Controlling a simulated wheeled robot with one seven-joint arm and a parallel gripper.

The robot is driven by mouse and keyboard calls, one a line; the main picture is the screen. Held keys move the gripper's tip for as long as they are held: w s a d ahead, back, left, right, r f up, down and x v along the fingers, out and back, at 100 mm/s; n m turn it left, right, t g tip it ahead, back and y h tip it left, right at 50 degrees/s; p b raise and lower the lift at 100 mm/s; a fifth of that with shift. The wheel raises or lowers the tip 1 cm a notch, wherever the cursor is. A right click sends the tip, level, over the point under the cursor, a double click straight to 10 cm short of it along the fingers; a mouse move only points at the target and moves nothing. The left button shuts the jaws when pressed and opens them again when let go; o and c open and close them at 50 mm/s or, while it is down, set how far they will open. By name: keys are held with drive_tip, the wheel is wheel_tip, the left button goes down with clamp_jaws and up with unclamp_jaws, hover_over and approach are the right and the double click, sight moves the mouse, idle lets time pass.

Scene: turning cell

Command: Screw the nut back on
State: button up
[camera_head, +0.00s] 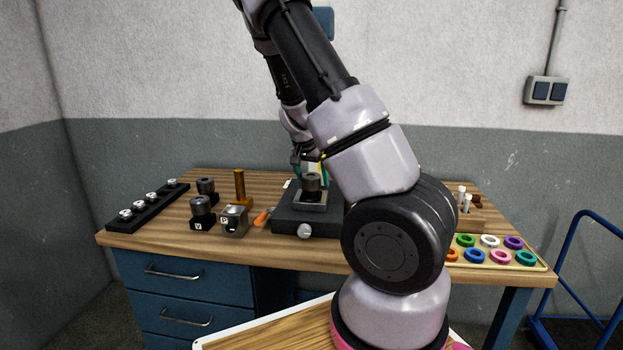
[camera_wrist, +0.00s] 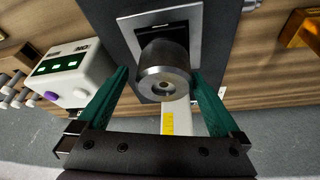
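A dark round nut-like cylinder with a bright metal front ring and a central hole (camera_wrist: 163,72) stands upright on the square plate of a black fixture (camera_head: 290,222). It also shows in the head view (camera_head: 312,182). My gripper (camera_wrist: 160,74) is open, with one green finger on each side of this cylinder. A gap shows beside the cylinder, and I cannot tell whether either finger touches it. In the head view my gripper (camera_head: 310,168) is just above and behind the cylinder, partly hidden by my arm. I cannot tell how far the nut is threaded.
Left of the fixture are dark cylinders on blocks (camera_head: 201,212), a metal block (camera_head: 234,222), a brass post (camera_head: 240,187) and a black rack (camera_head: 150,207) of small parts. A tray of coloured rings (camera_head: 541,266) lies right. A white display box (camera_wrist: 72,72) stands near my gripper.

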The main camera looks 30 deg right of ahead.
drive_tip(key=v, duration=1.1)
drive_tip(key=shift+s+f, duration=0.1)
drive_tip(key=shift+s, duration=0.05)
drive_tip(key=s+a+r+n+t+y, duration=0.2)
drive_tip(key=s+a+r, duration=0.4)
drive_tip(key=s, duration=0.6)
drive_tip(key=s+a+r+n+t+y, duration=0.2)
drive_tip(key=s+a+r, duration=0.4)
drive_tip(key=s+r, duration=0.5)
drive_tip(key=shift+s+a+n+y, duration=0.15)
drive_tip(key=shift+s+n+y, duration=0.3)
drive_tip(key=shift+n+y, duration=0.4)
drive_tip(key=shift+r, duration=0.15)
